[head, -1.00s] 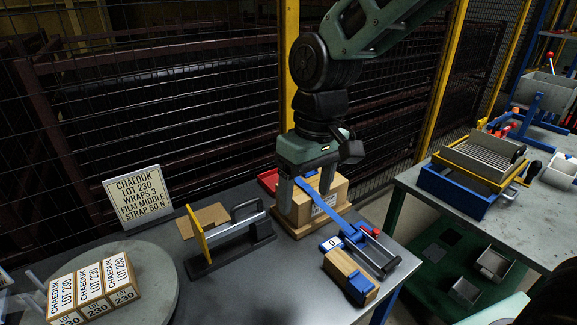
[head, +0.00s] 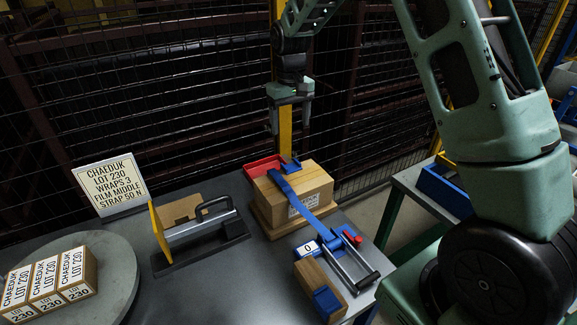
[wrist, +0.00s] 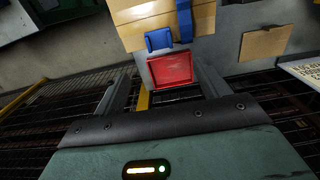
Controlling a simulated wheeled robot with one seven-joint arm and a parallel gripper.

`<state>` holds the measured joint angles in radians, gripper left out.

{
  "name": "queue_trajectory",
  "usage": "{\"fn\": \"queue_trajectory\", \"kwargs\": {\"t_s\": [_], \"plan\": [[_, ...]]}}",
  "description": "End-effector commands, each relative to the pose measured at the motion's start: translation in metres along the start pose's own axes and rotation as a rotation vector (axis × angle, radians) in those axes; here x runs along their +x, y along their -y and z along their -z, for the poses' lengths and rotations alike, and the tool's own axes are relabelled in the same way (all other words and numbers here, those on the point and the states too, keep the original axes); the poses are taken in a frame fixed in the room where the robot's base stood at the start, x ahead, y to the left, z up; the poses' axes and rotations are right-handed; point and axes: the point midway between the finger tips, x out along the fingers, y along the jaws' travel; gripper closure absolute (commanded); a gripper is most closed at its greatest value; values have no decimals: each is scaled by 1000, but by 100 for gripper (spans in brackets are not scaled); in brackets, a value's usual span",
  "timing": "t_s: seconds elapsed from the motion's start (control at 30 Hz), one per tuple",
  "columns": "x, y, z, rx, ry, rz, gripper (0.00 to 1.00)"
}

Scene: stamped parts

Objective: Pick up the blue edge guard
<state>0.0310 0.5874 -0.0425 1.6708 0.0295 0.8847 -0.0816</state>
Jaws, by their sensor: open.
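A small blue edge guard (head: 290,164) sits at the far top edge of the carton (head: 312,184), by the blue strap (head: 297,194). In the wrist view this guard (wrist: 159,39) shows beside the strap (wrist: 185,20), at the carton's edge near the red tray. A second blue guard-like piece (head: 326,302) is on the near end of a wooden block. My gripper (head: 290,125) is open and empty, raised above and behind the carton, apart from the guard. Its two fingers show either side of the red tray in the wrist view.
A red tray (head: 261,167) lies behind the carton. A strap tensioner (head: 350,256) with a red knob stands in front, beside a "0" display (head: 307,249). A film dispenser (head: 203,230), turntable (head: 125,290) with labelled boxes and sign (head: 109,186) are left. Wire fencing rises behind.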

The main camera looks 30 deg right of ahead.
Motion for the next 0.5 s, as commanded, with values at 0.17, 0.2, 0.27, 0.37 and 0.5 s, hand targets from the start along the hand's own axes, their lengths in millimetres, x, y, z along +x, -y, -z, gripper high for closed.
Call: {"fn": "queue_trajectory", "kwargs": {"t_s": [0.17,0.2,0.27,0.37,0.5], "plan": [[37,0,-1,0,5,1,25],[46,0,-1,0,4,1,25],[56,1,-1,0,4,1,25],[70,1,0,0,2,1,25],[79,1,0,0,0,1,25]]}}
